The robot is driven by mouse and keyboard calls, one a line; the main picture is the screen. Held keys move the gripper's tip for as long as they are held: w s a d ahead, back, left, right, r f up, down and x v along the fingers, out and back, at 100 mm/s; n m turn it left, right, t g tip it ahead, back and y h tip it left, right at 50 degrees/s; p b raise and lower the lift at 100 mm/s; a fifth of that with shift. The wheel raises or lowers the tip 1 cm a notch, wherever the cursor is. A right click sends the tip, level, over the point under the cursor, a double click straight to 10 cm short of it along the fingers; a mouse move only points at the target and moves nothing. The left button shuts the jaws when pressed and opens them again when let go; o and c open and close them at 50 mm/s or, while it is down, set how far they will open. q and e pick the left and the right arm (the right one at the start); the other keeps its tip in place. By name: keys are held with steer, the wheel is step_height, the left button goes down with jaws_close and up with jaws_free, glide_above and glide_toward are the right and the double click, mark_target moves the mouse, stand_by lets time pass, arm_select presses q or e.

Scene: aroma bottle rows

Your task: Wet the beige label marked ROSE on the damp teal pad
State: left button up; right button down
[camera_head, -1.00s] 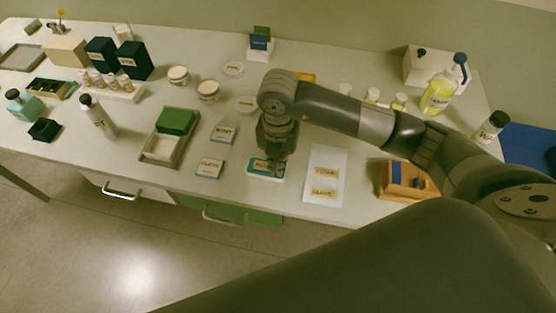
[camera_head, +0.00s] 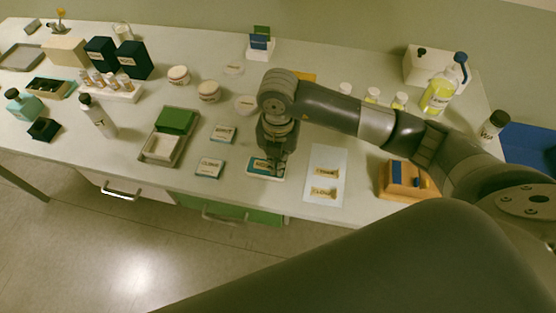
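My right gripper (camera_head: 273,169) points down at the front of the counter, its fingers at a small white-edged piece with a teal face (camera_head: 256,164). That piece looks like the teal pad, but the fingers partly cover it. I cannot tell whether they touch it, or whether they are shut or hold a label. No label readable as ROSE shows. Two beige labels lie on a white sheet right of the gripper: an upper one (camera_head: 325,173) with unclear lettering, and a lower one (camera_head: 324,192) that seems to read CLOVE. My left gripper is out of view.
Two similar lettered pieces (camera_head: 223,134) (camera_head: 209,168) lie left of the gripper. A tray (camera_head: 180,154) with a green block (camera_head: 176,120) stands further left. A wooden block (camera_head: 398,187) sits right of the sheet. Jars and bottles line the back.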

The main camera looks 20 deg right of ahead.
stand_by(0.4)
steer(key=shift+r+p, duration=2.45)
steer(key=shift+r, duration=1.05)
